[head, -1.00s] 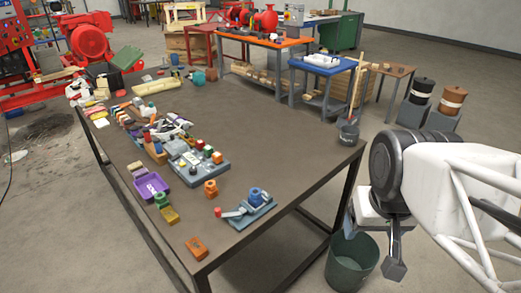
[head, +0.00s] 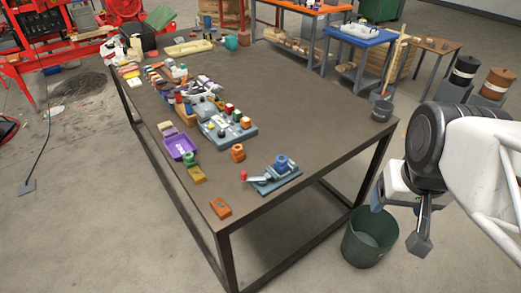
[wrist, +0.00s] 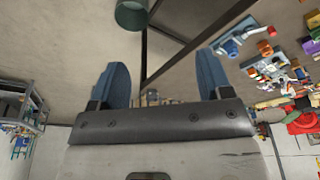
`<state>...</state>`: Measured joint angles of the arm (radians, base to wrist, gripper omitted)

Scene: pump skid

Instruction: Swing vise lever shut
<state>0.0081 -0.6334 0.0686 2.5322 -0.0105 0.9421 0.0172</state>
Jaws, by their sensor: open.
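The vise (head: 283,170) is a small blue-grey fixture with a blue round top, near the table's front right edge. Its lever (head: 262,180) is a light bar that sticks out to the left and ends in a red knob (head: 243,175). The vise (wrist: 230,44) and the red knob (wrist: 271,31) also show at the upper right of the wrist view. My gripper (wrist: 162,82) is open and empty, with its two blue fingers apart. In the head view it hangs right of the table, clear of the vise and lever.
A green bin (head: 369,239) stands on the floor under my gripper. The table (head: 310,110) holds an orange block (head: 221,208), a purple tray (head: 181,147) and a grey fixture with coloured parts (head: 228,127) left of the vise. The table's right side is mostly bare.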

